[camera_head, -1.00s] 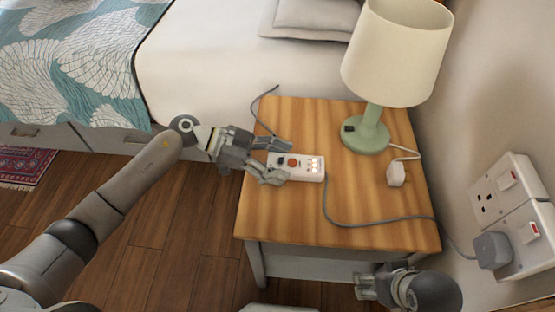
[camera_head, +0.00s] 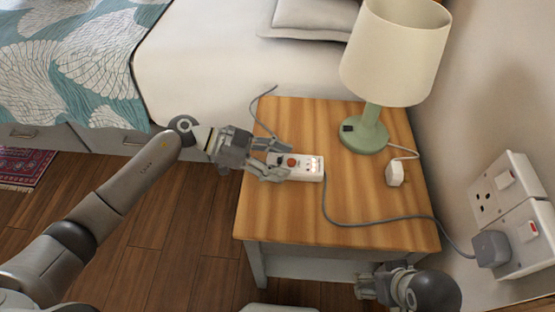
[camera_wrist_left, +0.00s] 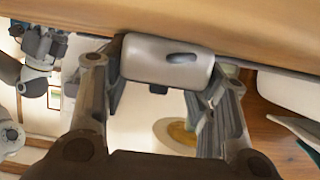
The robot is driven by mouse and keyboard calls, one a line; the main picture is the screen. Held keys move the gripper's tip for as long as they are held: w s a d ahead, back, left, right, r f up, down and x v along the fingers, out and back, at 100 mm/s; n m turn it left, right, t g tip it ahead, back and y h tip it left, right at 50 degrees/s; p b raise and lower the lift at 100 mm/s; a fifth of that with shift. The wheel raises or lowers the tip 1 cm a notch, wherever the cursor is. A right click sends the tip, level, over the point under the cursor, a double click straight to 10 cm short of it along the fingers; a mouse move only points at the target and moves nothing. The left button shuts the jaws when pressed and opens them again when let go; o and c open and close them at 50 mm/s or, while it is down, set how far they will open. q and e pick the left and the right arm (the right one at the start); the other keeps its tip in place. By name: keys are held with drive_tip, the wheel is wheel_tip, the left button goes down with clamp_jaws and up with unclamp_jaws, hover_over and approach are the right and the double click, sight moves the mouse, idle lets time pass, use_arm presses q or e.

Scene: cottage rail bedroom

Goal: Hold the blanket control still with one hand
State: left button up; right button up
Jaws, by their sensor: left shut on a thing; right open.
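In the left wrist view the end of the blanket control (camera_wrist_left: 165,62) sits between the two fingers of my left gripper (camera_wrist_left: 163,85). A grey cord runs from the control's right end across the table. My right gripper (camera_head: 366,286) is open and empty, low in front of the table's front edge.
A green lamp (camera_head: 366,130) with a cream shade stands at the table's back right. A white plug (camera_head: 395,174) lies near the right edge. A grey plug (camera_head: 490,249) sits in the wall socket (camera_head: 508,190). The bed (camera_head: 200,60) is behind.

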use_arm(q)
drive_tip(key=shift+s+f, duration=0.1)
drive_tip(key=shift+f, duration=0.05)
drive_tip(key=o, duration=1.2)
drive_tip(key=shift+c, duration=0.2)
drive_tip(key=shift+a, duration=0.15)
